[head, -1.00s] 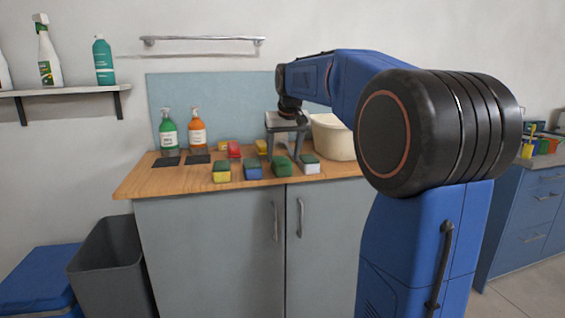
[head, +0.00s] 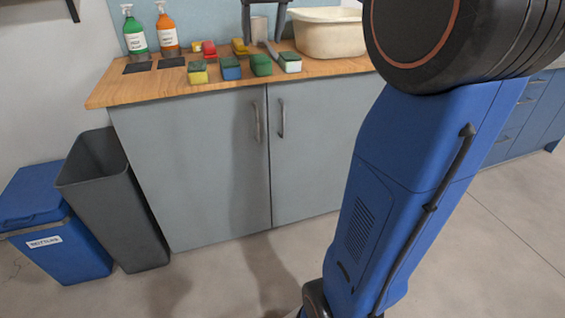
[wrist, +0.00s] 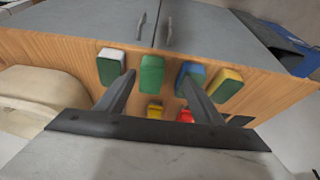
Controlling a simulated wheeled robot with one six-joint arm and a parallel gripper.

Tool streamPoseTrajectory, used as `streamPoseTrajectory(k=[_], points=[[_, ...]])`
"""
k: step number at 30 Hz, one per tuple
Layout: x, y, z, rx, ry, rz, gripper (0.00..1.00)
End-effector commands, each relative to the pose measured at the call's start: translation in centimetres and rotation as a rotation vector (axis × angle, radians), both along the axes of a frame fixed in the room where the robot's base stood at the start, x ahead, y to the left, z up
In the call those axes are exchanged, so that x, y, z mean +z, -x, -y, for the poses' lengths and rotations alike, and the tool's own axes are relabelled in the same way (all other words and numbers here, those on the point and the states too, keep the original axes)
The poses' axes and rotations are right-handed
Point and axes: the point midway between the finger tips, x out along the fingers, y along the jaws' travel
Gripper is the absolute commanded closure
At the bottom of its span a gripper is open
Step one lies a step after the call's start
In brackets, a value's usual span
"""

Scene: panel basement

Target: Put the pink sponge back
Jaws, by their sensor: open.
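I see no clearly pink sponge. A red sponge-like block (head: 209,48) lies at the back of the wooden counter, and it also shows in the wrist view (wrist: 186,116). A front row holds sponges with green tops: yellow (head: 198,75), blue (head: 231,71), green (head: 261,66) and white (head: 290,64). A yellow block (head: 240,47) lies behind them. My gripper (head: 264,36) is open and empty above the counter, pointing down. In the wrist view its fingers (wrist: 159,80) spread over the sponges, partly hiding the blue one.
Green (head: 135,36) and orange (head: 167,33) pump bottles stand at the counter's back left, behind dark pads (head: 171,62). A cream basin (head: 330,40) stands to the right. A grey bin (head: 110,200) and a blue recycling bin (head: 60,245) stand on the floor at left.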

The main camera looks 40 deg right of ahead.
Motion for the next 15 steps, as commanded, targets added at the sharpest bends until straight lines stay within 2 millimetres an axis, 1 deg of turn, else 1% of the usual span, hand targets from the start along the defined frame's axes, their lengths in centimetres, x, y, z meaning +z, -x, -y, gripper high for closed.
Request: streamPoseTrajectory(k=[1, 5, 6, 11, 15], points=[[-0.7, 1.6, -1.3, 0.014, 0.001, 0.003, 0.39], [-3.3, 5.8, -4.2, 0.050, 0.001, 0.005, 0.39], [-4.3, 7.1, -5.1, 0.061, 0.002, 0.005, 0.39], [-8.4, 12.5, -8.1, 0.106, 0.003, 0.009, 0.39], [-12.6, 17.3, -10.3, 0.144, 0.003, 0.012, 0.39]])
